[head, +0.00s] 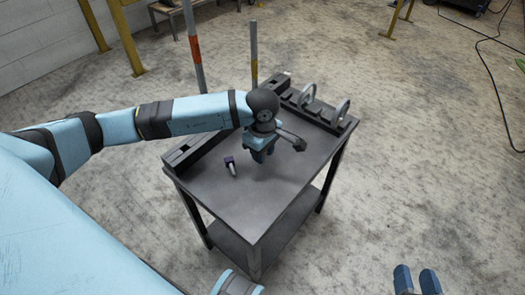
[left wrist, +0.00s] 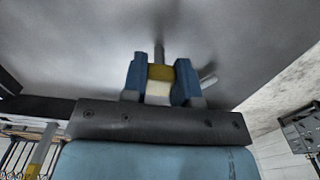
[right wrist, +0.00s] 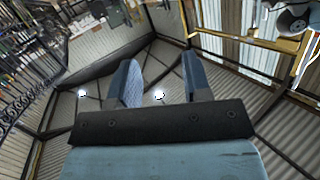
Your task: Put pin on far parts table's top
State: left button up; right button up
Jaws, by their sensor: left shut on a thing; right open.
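The dark grey parts table (head: 245,205) stands in the middle of the head view. My left gripper (head: 262,153) is over its top. In the left wrist view this gripper (left wrist: 160,75) is shut on a pin (left wrist: 160,72) with a yellow and white head, its grey shaft pointing toward the tabletop. Whether the shaft touches the top I cannot tell. The held pin is hidden in the head view. My right gripper (head: 417,280) is open and empty, away from the table at lower right.
Dark rails line the table's back edge, with two upright grey loops (head: 341,112) at the right. The front of the tabletop is clear. A cable lies on the floor at far right.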

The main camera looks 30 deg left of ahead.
pick_arm(q)
jog(key=o, duration=1)
jog(key=shift+f, duration=0.1)
pick_arm(e)
jog(key=shift+r, duration=0.1)
pick_arm(q)
jog(key=shift+r, duration=0.3)
notch_tip(320, 180, up, 5)
jog(key=shift+f+p, duration=0.1)
jog(key=shift+p, duration=0.7)
notch_tip(320, 180, up, 7)
jog(key=shift+f+p, duration=0.1)
jog(key=shift+p, duration=0.45)
pick_arm(e)
notch_tip(320, 180, down, 5)
jog(key=s+d+g+h, duration=0.1)
jog(key=s+d+g, duration=0.1)
jog(key=shift+d+g+h, duration=0.25)
jog(key=shift+g+h, duration=0.05)
jog(key=shift+h, duration=0.1)
jog(key=shift+d, duration=0.1)
